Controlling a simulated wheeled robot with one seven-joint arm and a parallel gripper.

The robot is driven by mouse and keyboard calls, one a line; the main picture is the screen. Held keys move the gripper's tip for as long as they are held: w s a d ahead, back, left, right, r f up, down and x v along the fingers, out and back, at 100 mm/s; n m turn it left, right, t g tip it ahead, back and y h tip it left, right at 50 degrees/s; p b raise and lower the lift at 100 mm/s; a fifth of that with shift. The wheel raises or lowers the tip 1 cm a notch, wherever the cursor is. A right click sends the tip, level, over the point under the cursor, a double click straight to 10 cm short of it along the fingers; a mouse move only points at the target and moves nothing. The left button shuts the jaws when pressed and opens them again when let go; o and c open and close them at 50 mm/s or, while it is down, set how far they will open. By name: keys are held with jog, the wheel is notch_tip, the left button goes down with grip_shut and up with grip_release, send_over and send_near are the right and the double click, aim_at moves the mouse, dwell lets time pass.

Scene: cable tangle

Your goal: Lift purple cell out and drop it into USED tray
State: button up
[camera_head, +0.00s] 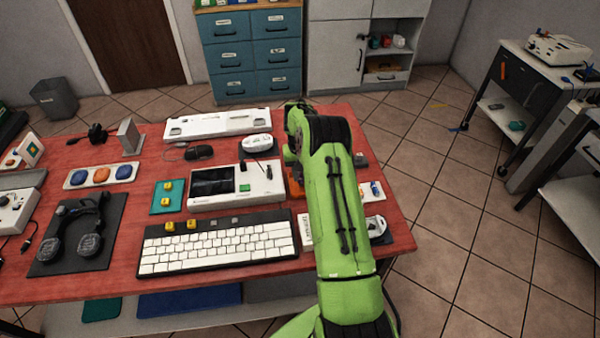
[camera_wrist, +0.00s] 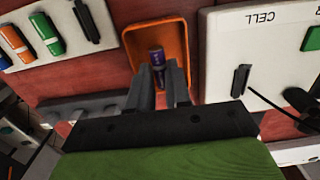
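In the wrist view the purple cell (camera_wrist: 157,58) is a small dark purple cylinder between the tips of my gripper (camera_wrist: 160,76). The fingers are close together and look shut on it. The cell is over the open orange tray (camera_wrist: 187,42); I cannot tell whether it touches the tray floor. No USED label is readable. The white device (camera_wrist: 285,60) marked CELL is right of the tray, with a dark slot and a thin black lead. In the head view my green arm hides the gripper and the cell, and only an edge of the orange tray (camera_head: 295,188) shows.
A white holder (camera_wrist: 35,40) with orange, green and blue cells is left of the tray in the wrist view. A grey grooved block (camera_wrist: 85,108) is near my gripper. A keyboard (camera_head: 218,245) and a headset (camera_head: 80,235) lie on the red table (camera_head: 60,283).

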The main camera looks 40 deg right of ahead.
jog(key=o, duration=0.4)
jog(key=shift+o, duration=0.2)
notch_tip(320, 180, up, 16)
jog(key=p, duration=0.3)
jog(key=s+a+r+n+t+h, duration=0.1)
jog(key=s+a+r, duration=0.3)
jog(key=a+r, duration=0.3)
jog(key=s+a+r+n+t, duration=0.1)
jog(key=s+a+r+t, duration=0.1)
jog(key=s+a+r, duration=0.55)
jog(key=s+a+n+t, duration=0.1)
jog(key=s+a, duration=0.3)
jog(key=s, duration=0.5)
jog(key=s+a+n+t, duration=0.2)
jog(key=s+a, duration=0.3)
jog(key=s, duration=0.5)
jog(key=shift+y, duration=0.4)
